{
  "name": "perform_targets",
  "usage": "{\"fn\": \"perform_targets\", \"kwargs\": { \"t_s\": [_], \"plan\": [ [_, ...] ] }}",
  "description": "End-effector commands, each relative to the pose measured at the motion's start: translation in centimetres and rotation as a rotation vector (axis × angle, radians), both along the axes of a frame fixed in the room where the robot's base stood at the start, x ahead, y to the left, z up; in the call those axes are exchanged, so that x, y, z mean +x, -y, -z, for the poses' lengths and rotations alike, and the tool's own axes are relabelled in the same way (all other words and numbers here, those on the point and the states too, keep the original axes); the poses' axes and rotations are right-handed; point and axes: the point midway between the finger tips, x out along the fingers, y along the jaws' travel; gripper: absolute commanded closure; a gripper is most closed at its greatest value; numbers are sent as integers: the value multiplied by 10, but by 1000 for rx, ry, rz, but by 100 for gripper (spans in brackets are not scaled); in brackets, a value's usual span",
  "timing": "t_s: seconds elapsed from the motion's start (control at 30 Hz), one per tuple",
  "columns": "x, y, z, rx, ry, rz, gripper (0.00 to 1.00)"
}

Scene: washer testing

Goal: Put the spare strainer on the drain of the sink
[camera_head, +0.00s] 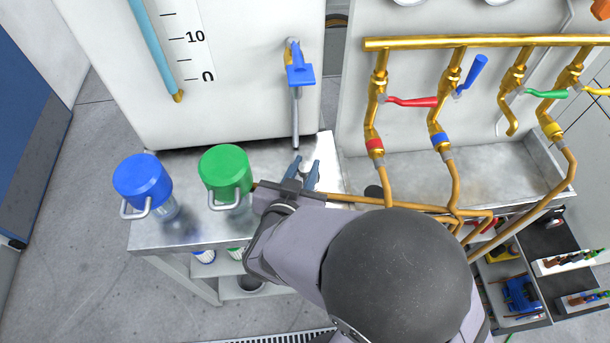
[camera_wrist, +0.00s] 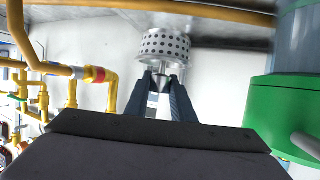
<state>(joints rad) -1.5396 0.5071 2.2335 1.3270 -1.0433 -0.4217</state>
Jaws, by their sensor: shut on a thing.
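My gripper (camera_head: 306,174) reaches over the metal worktop, between the green-lided container and the sink. It is shut on the spare strainer (camera_wrist: 165,46), a silver cup with rows of round holes. In the wrist view the fingers (camera_wrist: 162,84) pinch its narrow stem, and the perforated cup sits beyond the fingertips. In the head view only a small pale bit of the strainer (camera_head: 305,164) shows between the fingers. The metal sink (camera_head: 490,172) lies to the right under the brass pipes. A dark round shape (camera_head: 373,191) shows at its left; I cannot tell if it is the drain.
Green (camera_head: 226,168) and blue (camera_head: 142,181) lidded containers stand left of my gripper. A blue-handled tap (camera_head: 298,76) hangs from the white tank ahead. Brass pipes with a red lever (camera_head: 410,101) drop over the sink, and copper pipes (camera_head: 440,208) cross right of my gripper.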

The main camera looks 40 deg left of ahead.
Motion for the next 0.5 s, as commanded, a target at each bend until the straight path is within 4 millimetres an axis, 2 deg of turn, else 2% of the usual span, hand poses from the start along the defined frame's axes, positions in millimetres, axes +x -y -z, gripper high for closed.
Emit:
{"fn": "perform_targets", "kwargs": {
  "t_s": [0.03,0.2,0.5],
  "plan": [
    [0,0,-10,6,0,1,100],
    [0,0,-30,3,0,0,100],
    [0,0,-42,0,0,0,100]
  ]
}}
